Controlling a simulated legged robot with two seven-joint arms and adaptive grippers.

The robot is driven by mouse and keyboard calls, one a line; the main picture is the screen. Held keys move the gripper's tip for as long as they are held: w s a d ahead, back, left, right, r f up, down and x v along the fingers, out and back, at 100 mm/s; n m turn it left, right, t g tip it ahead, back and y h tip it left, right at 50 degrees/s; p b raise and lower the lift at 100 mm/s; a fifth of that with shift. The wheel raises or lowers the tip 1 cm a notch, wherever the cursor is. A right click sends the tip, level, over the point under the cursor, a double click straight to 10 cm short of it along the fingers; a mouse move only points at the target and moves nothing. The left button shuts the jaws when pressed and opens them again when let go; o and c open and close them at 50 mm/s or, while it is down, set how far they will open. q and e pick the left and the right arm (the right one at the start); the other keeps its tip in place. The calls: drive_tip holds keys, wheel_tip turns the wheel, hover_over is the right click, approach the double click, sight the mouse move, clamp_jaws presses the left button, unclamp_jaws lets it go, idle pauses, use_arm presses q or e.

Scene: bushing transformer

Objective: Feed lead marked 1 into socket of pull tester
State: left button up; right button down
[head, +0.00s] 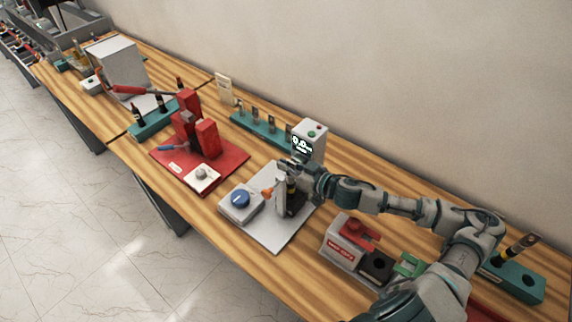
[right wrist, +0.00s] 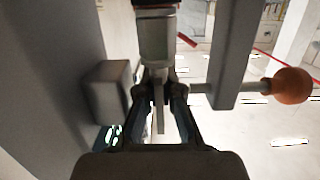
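The pull tester is a pale base plate (head: 268,234) with an upright post, a display tower (head: 310,142) and an orange ball handle (head: 267,191). The handle also shows at the right of the right wrist view (right wrist: 292,86). My right gripper (head: 297,172) is over the tester beside the tower. Its fingers (right wrist: 161,95) are closed around the grey upper end of a lead (right wrist: 156,42). The socket is hidden, so I cannot tell whether the lead is inside. Its mark is not readable. My left gripper is out of view.
A box with a blue dial (head: 241,200) sits on the tester plate. A red press (head: 205,140) stands to the left. A teal rack (head: 258,130) is behind, and another teal rack with a lead (head: 520,283) is at right. A red-topped box (head: 343,250) stands near my right arm.

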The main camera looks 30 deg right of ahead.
drive_tip(key=shift+f, duration=0.25)
drive_tip(key=c, duration=1.3)
unclamp_jaws()
drive_tip(key=shift+f, duration=0.1)
drive_tip(key=shift+o, duration=0.3)
wheel_tip(320, 180, up, 10)
